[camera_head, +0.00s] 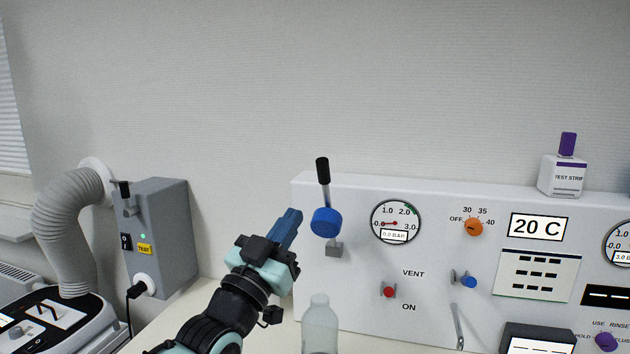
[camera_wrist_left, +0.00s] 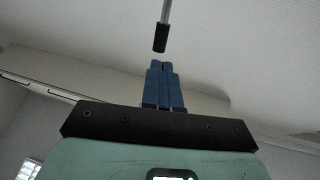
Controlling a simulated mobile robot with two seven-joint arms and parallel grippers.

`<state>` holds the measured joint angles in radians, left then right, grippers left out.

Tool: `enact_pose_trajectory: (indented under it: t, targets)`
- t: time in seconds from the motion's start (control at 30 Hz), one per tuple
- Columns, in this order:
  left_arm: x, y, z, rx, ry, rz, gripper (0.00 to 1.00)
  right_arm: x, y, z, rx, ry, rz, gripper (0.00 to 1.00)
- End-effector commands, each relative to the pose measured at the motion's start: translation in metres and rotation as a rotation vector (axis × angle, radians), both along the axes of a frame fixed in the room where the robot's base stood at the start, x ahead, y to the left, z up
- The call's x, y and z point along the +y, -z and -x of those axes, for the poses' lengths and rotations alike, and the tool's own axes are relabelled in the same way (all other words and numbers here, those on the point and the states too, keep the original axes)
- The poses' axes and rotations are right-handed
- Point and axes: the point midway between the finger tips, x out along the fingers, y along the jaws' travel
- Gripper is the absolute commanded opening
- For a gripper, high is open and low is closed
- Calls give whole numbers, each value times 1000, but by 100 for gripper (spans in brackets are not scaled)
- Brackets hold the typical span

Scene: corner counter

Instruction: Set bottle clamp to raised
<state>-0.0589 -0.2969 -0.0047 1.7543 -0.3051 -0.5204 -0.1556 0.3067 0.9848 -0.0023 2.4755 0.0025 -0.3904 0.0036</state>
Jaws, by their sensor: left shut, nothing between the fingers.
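The bottle clamp is on the left part of the white panel. It has a round blue hub (camera_head: 326,222), a lever with a black grip (camera_head: 322,170) pointing up, and a small grey block (camera_head: 334,249) below. A clear bottle (camera_head: 320,327) stands under the block, with a gap between them. My left gripper (camera_head: 293,214) is shut and empty, left of the blue hub. In the left wrist view its blue fingers (camera_wrist_left: 162,66) are together, and the lever's black grip (camera_wrist_left: 161,38) shows just beyond the tips, apparently apart from them. My right gripper is not in view.
The white panel (camera_head: 432,318) carries a gauge (camera_head: 396,222), an orange dial (camera_head: 473,227), a red switch (camera_head: 389,292) and a blue knob (camera_head: 468,281). A test strip box (camera_head: 563,177) stands on top. A grey box (camera_head: 161,233) and hose (camera_head: 66,225) are at left. The wall above is clear.

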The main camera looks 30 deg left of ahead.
Motion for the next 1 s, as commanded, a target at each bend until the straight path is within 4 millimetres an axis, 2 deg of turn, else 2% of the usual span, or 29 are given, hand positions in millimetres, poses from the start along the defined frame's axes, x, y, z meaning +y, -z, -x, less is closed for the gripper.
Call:
enact_pose_trajectory:
  t: [0.03, 0.2, 0.4, 0.6, 1.0]
  targets:
    - [0, -8, -13, 2, 1, 1, 0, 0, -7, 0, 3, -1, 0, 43]
    - [0, -24, -44, 0, 1, 0, 0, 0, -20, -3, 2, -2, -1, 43]
    - [1, -37, -71, 0, 0, 0, 0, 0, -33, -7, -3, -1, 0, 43]
    - [2, -42, -82, 0, -1, 0, 0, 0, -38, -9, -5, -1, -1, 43]
    - [2, -43, -84, 6, 0, 1, 0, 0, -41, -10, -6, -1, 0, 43]
